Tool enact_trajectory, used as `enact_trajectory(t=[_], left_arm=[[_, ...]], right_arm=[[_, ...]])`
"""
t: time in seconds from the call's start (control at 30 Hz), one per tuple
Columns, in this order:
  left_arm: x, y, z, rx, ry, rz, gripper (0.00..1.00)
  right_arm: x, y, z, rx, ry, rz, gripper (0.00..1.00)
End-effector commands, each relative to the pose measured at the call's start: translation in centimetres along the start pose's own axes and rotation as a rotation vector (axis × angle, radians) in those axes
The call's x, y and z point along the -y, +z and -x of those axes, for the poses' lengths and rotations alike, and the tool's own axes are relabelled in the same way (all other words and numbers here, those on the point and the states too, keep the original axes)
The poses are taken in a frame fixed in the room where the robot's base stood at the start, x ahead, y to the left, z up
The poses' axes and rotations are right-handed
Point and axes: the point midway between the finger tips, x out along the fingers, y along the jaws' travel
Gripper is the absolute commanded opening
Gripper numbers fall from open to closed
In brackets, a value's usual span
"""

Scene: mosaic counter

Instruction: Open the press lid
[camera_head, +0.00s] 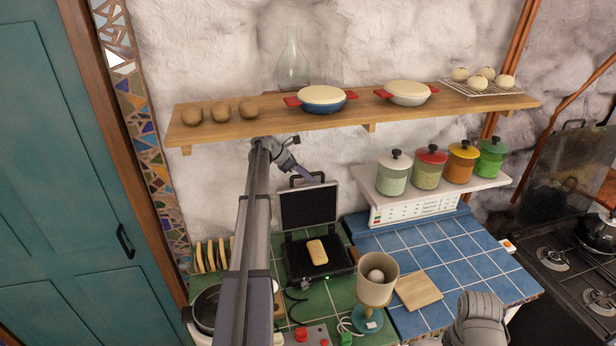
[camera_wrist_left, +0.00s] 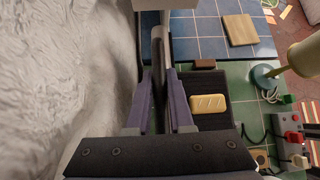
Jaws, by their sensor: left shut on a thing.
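The black press stands on the green-tiled counter with its lid (camera_head: 308,207) raised about upright at the back. Its open base (camera_head: 338,264) holds a bread piece (camera_head: 317,252), which also shows in the left wrist view (camera_wrist_left: 208,104). The lid's handle (camera_head: 307,175) is at its top edge. My left gripper (camera_head: 306,174) is at that handle, shut on it. In the left wrist view, my purple fingers (camera_wrist_left: 160,85) stand either side of a narrow grey bar; the exact contact is hard to see.
A wooden shelf (camera_head: 365,113) with pots and buns runs above the press. A lamp (camera_head: 376,285) stands right of the base, beside a wooden board (camera_head: 418,290). Several toast slices (camera_head: 210,256) stand to the left. The blue tiles (camera_head: 455,252) are mostly clear.

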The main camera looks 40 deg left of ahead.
Motion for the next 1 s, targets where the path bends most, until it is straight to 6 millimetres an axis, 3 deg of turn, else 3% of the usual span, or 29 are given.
enact_trajectory(t=[0.57,0.6,0.83,1.0], left_arm=[[0.02,-0.12,-0.06,-0.002,0.0,0.0,0.0],[0.02,-0.12,-0.06,-0.002,0.0,0.0,0.23],[0.03,-0.11,-0.06,-0.002,0.0,0.0,0.49],[0.03,-0.1,-0.06,-0.001,0.0,0.0,0.5]], right_arm=[[0.01,0.01,-0.1,0.0,0.0,0.0,0.5],[0.01,0.01,-0.09,0.0,0.0,0.0,0.5],[0.0,0.01,-0.09,0.0,0.0,0.0,0.5],[0.01,0.01,-0.09,0.0,0.0,0.0,0.5]])
